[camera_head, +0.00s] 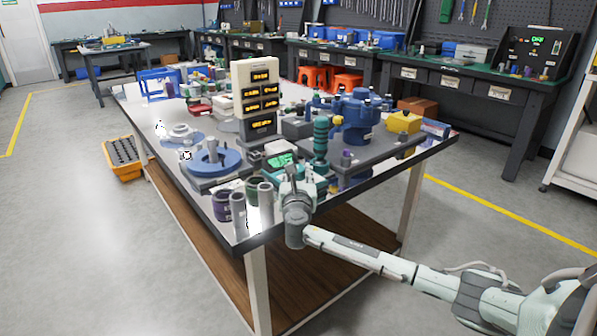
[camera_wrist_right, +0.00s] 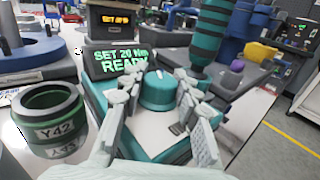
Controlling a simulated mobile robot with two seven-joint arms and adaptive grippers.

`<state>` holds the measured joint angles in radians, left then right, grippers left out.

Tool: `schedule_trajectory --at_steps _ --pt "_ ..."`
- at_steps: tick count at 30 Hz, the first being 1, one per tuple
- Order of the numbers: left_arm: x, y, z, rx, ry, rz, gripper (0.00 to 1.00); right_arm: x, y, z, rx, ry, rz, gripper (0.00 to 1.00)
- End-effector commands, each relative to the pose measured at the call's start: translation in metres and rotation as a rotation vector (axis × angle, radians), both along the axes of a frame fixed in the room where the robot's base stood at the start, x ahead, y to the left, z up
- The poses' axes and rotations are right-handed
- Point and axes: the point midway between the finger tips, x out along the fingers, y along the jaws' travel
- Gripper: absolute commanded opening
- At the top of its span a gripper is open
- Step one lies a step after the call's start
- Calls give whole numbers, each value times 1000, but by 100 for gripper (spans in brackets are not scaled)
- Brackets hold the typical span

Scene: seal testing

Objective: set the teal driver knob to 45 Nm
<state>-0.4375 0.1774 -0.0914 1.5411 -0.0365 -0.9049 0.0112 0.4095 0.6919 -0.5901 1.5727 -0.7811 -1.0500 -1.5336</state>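The teal driver knob (camera_wrist_right: 158,92) sits on top of a teal-and-grey box in the right wrist view, with a light index mark on its top. The display (camera_wrist_right: 120,58) behind it reads "SET 20 Nm READY" in green; its green screen also shows in the head view (camera_head: 281,160). My right gripper (camera_wrist_right: 160,88) is open, with one finger on each side of the knob. Whether the fingertips touch it is unclear. In the head view my right gripper (camera_head: 294,178) is over the table's near edge and hides the knob. My left gripper is in neither view.
A ribbed teal driver (camera_head: 320,140) stands upright just behind the box. A dark green ring labelled Y42 (camera_wrist_right: 52,112) is left of my gripper. Grey cylinders (camera_head: 266,196), a purple ring (camera_head: 221,206) and a blue round fixture (camera_head: 212,162) crowd the table's near left.

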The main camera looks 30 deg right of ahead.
Motion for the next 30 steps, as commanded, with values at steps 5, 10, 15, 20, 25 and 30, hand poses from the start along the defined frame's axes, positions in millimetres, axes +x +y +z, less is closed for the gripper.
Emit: schedule_trajectory --at_steps 5,10,15,20,25,30 --pt "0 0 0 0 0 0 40 0 0 1 -1 -1 0 53" --pt "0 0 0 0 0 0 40 0 0 0 0 0 0 53" --pt "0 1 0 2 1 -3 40 -4 3 0 1 1 2 53" --pt "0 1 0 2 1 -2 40 -23 16 -1 0 2 3 53" --pt "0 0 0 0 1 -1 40 -54 37 -1 2 2 3 53" --pt "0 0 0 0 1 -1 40 -80 56 -1 1 2 2 53"
